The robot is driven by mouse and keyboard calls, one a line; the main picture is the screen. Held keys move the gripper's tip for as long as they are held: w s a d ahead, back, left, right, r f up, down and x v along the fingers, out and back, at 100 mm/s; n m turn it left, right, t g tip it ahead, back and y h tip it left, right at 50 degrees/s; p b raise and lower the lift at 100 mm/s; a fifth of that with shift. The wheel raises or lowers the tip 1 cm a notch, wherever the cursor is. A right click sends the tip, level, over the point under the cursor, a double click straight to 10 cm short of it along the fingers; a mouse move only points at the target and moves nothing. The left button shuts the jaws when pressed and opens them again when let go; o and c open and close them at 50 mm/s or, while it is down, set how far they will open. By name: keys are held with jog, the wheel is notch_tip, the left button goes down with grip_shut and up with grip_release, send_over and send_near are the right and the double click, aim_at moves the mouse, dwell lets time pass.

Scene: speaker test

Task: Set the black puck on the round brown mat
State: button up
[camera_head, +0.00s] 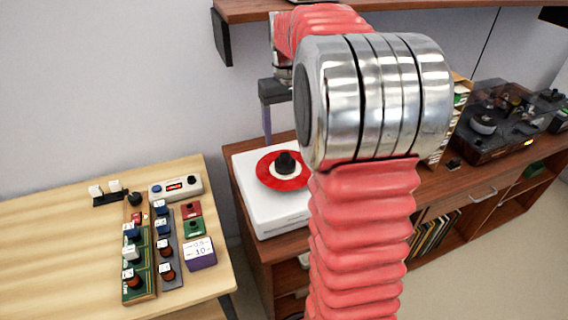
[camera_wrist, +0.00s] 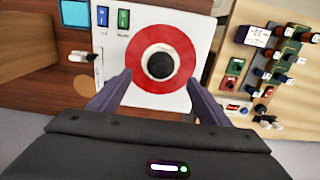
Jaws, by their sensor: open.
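The black puck (camera_head: 286,161) stands on the white centre of a red disc (camera_head: 268,176) on a white turntable (camera_head: 262,217). In the wrist view the puck (camera_wrist: 160,65) shows from above. My gripper (camera_wrist: 159,82) is open and empty, its fingers apart on either side below the puck in the picture. In the head view one finger hangs above the turntable's back edge, and my arm hides the rest. A round light brown mat (camera_wrist: 84,87) lies on the wooden cabinet top beside the turntable, partly behind my left finger. I cannot see it in the head view.
A pale wooden table (camera_head: 60,235) with switches and small modules stands at the left. A shelf (camera_head: 245,10) hangs above. A covered device (camera_head: 497,118) stands on the cabinet at the right.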

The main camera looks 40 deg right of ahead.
aim_at(286, 155)
jog(key=shift+f, duration=2.15)
jog(key=shift+w+a+f, duration=0.1)
jog(key=shift+w+f, duration=0.05)
jog(key=shift+f, duration=2.45)
jog(key=c, duration=1.4)
jog(key=shift+r, duration=0.15)
notch_tip(286, 155, up, 10)
jog(key=shift+f, duration=0.1)
